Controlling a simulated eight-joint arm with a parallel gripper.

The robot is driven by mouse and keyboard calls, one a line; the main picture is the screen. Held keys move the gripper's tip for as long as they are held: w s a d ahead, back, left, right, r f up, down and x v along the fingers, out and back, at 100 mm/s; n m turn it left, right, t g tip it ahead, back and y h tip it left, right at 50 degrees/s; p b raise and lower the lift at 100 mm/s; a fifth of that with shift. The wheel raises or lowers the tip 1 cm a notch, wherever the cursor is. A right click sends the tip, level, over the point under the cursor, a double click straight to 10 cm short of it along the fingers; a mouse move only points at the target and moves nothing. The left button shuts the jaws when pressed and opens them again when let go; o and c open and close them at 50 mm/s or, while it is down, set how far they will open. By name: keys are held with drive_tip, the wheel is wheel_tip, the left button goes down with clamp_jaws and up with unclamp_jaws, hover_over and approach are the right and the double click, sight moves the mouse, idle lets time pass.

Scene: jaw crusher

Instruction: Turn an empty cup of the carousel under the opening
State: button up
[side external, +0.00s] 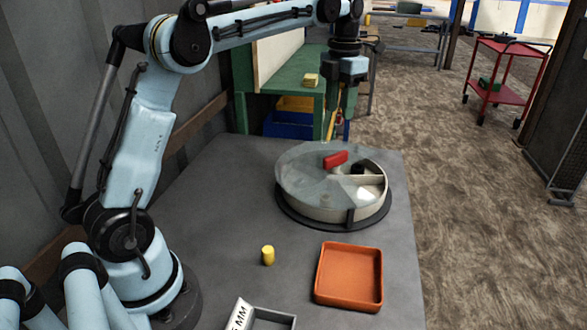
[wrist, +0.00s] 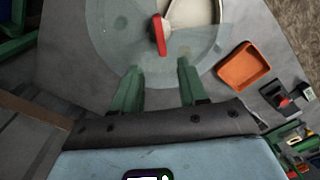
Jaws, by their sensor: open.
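The carousel (side external: 330,205) is a round, pale drum in a dark ring base on the grey table. A clear, greyish lid covers most of it, and an opening at its right side shows pale compartments with a divider. One compartment holds a dark lump (side external: 357,168); the one nearer the front looks bare and bright. A red handle (side external: 335,159) stands at the middle; it also shows in the wrist view (wrist: 159,35). My gripper (side external: 338,130) points down above the carousel's far side. Its green fingers (wrist: 160,78) are apart, with nothing between them, and do not touch the handle.
A yellow cylinder (side external: 268,255) stands on the table in front of the carousel. An orange tray (side external: 348,276) lies to the right of it, and a grey box with a "5 MM" label (side external: 239,314) is at the front edge. The table left of the carousel is clear.

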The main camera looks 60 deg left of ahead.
drive_tip(key=shift+c, duration=0.4)
drive_tip(key=shift+w+d+f, duration=0.1)
drive_tip(key=shift+c, duration=1.2)
drive_tip(key=w+d+f+m+y, duration=0.1)
drive_tip(key=w+d+f+m, duration=0.1)
drive_tip(key=w+d+f+m+g+y, duration=0.1)
drive_tip(key=w+d+f, duration=0.1)
drive_tip(key=d, duration=0.1)
drive_tip(key=shift+w+f+m+y, duration=0.2)
drive_tip(key=shift+w+m+y, duration=0.15)
drive_tip(key=shift+m+y, duration=0.05)
clamp_jaws()
drive_tip(key=w+d+f+m+y, duration=0.3)
drive_tip(key=d+f+m+y, duration=0.25)
drive_tip(key=d, duration=0.35)
drive_tip(key=shift+n+h, duration=0.45)
drive_tip(key=shift+w+x, duration=0.15)
drive_tip(key=shift+x, duration=2.4)
drive_tip(key=shift+w+x, duration=0.1)
drive_tip(key=shift+x, duration=2.45)
